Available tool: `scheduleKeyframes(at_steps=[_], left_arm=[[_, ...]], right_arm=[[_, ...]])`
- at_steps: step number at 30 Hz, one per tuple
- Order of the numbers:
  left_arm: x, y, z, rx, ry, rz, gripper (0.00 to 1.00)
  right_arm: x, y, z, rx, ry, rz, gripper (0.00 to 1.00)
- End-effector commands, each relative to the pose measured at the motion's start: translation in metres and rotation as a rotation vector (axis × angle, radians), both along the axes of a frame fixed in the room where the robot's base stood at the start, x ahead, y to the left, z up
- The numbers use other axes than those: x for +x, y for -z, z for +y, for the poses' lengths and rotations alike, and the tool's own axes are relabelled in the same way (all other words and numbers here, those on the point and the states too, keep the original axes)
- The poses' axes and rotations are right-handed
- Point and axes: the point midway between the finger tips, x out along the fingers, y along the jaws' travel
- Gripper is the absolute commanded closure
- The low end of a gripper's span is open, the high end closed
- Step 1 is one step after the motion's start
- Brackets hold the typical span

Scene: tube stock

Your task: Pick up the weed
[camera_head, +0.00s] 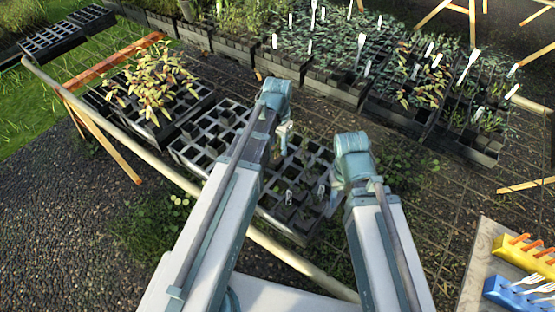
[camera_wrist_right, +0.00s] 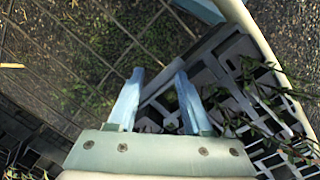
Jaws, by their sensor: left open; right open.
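I cannot tell for sure which plant is the weed. A thin, narrow-leaved plant (camera_wrist_right: 270,112) spreads over the black cell tray at the right of the right wrist view. Small greenery (camera_head: 405,172) lies by the mesh right of my right gripper in the head view. My right gripper (camera_wrist_right: 158,78) is open and empty, with its two blue fingers apart above the tray's edge; it also shows in the head view (camera_head: 338,186). My left gripper (camera_head: 281,140) is over the black tray (camera_head: 190,150), its fingers partly hidden by its arm.
Another tray with a yellow-green plant (camera_head: 155,80) stands at left. Trays of seedlings with white labels (camera_head: 362,50) line the back. A pale rail (camera_head: 150,170) runs along the bench front. A board (camera_head: 480,255) with yellow and blue holders is at right. The mesh (camera_head: 450,190) is mostly clear.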

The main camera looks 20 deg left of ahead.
Motion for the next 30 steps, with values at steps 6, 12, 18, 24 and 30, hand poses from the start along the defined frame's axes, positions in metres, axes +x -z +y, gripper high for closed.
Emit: scheduleKeyframes(at_steps=[6,12,18,24,30], left_arm=[[0.0000,0.0015,0.0002,0.000,0.000,0.000,0.54],[0.0000,0.0015,0.0002,0.000,0.000,0.000,0.83],[0.0000,0.0015,0.0002,0.000,0.000,0.000,1.00],[0.0000,0.0015,0.0002,0.000,0.000,0.000,1.00],[0.0000,0.0004,0.0002,0.000,0.000,0.000,1.00]], right_arm=[[0.0000,0.0015,0.0001,0.000,0.000,0.000,0.50],[0.0000,0.0015,0.0001,0.000,0.000,0.000,0.50],[0.0000,0.0015,0.0000,0.000,0.000,0.000,0.50],[0.0000,0.0015,0.0000,0.000,0.000,0.000,0.50],[0.0000,0.0004,0.0000,0.000,0.000,0.000,0.50]])
